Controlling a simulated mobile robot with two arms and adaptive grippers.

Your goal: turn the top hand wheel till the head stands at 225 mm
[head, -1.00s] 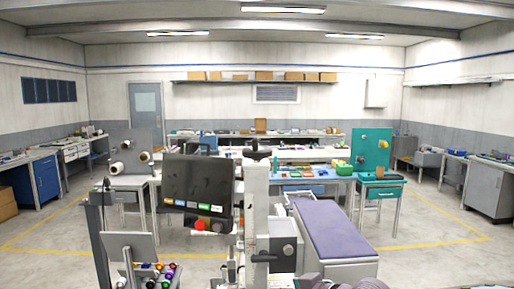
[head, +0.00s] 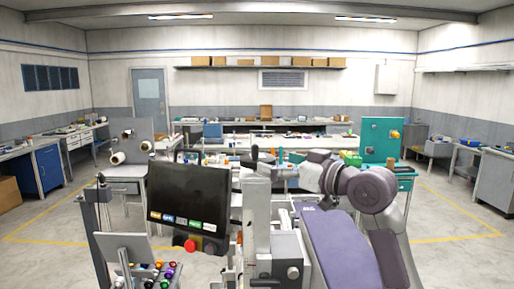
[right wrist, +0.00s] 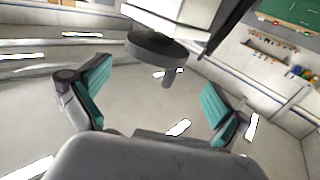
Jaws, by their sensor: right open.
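The top hand wheel (head: 257,158) is a dark disc on top of the light upright column (head: 256,215). In the right wrist view the wheel (right wrist: 155,47) shows from close by, with its grip peg (right wrist: 168,76) sticking out. My right gripper (right wrist: 156,78) is open, its two teal-padded fingers spread to either side of the wheel, apart from it. In the head view my right arm reaches in from the right toward the column top. A grey boxy unit (head: 287,258) sits low on the column, seemingly the head. Any scale reading is too small to tell. My left gripper is out of view.
A dark screen panel (head: 188,205) with a red button (head: 190,246) stands just left of the column. A stand with coloured knobs (head: 150,272) is at lower left. Benches line the back.

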